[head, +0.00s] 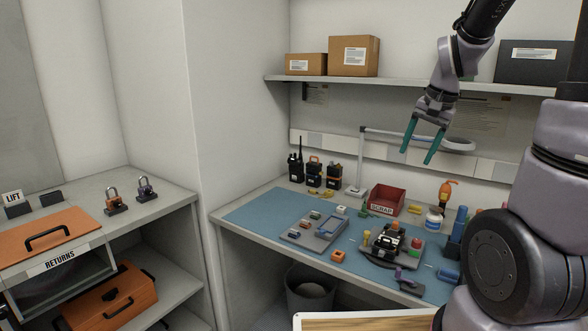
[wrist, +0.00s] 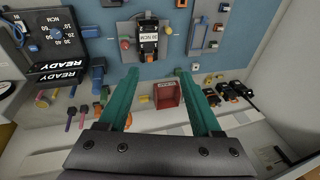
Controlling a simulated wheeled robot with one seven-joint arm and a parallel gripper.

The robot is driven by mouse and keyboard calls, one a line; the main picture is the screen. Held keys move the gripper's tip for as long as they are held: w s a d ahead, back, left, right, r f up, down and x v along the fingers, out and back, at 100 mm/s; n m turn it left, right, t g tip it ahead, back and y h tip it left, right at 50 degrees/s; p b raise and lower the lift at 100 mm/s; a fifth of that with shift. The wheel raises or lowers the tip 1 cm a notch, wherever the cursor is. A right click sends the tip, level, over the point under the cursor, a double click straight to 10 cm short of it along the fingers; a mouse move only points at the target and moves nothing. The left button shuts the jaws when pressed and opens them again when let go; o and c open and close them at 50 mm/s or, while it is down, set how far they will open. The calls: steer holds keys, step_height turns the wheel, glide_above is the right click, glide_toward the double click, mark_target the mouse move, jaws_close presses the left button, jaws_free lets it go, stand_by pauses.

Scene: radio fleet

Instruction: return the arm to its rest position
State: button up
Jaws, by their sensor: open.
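My gripper (head: 422,143) has two teal fingers and hangs in the air above the back of the workbench, in front of the wall below the shelf. Its fingers stand apart with nothing between them in the head view. In the wrist view the gripper (wrist: 155,85) is also open, with both teal fingers spread. The red scrap bin (wrist: 167,95) appears between the fingers there, but lies well below on the bench. My arm comes in from the upper right of the head view. No object is held.
A shelf (head: 400,85) with boxes is behind. A returns cabinet (head: 60,262) stands left.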

steer(key=s+a+r+n+t, duration=0.1)
steer(key=s+a+r+t, duration=0.1)
steer(key=s+r, duration=0.4)
steer(key=s+a+r+n+t, duration=0.1)
steer(key=s+a+r, duration=0.3)
steer(key=s, duration=0.4)
steer(key=shift+s+r+n+t+y, duration=0.3)
steer(key=shift+s+r+n+t, duration=0.1)
steer(key=shift+r+n, duration=0.4)
steer(key=shift+w+r, duration=0.1)
